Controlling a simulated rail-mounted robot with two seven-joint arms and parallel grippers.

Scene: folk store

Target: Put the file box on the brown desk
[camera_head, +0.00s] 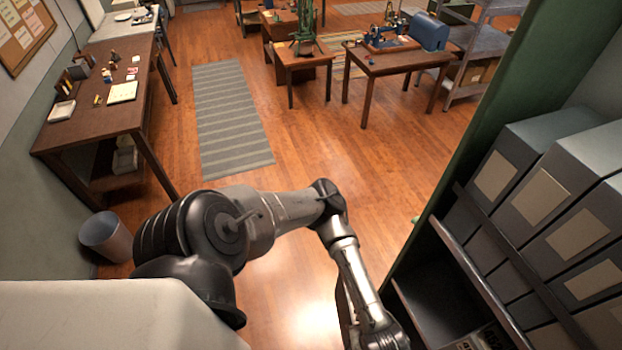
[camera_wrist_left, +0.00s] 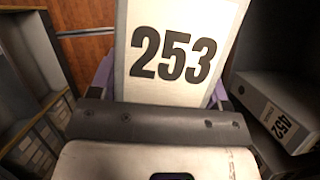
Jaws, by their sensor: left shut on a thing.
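The file box (camera_wrist_left: 185,85) with a white label reading 253 shows upright in the left wrist view. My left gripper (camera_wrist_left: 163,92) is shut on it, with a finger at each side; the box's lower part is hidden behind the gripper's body. In the head view my left arm reaches down to the bottom edge, by the shelf, and its gripper and the held box are out of frame. A long brown desk (camera_head: 118,118) stands against the left wall in the head view. My right gripper is not in view.
A green-sided shelf (camera_head: 484,130) with several grey file boxes (camera_head: 545,195) fills the right. Another box labelled 452 (camera_wrist_left: 285,112) lies close right in the wrist view. A bin (camera_head: 105,237) stands near the desk. Other brown tables (camera_head: 398,62) are farther back. The wooden floor between is clear, with a striped rug (camera_head: 230,115).

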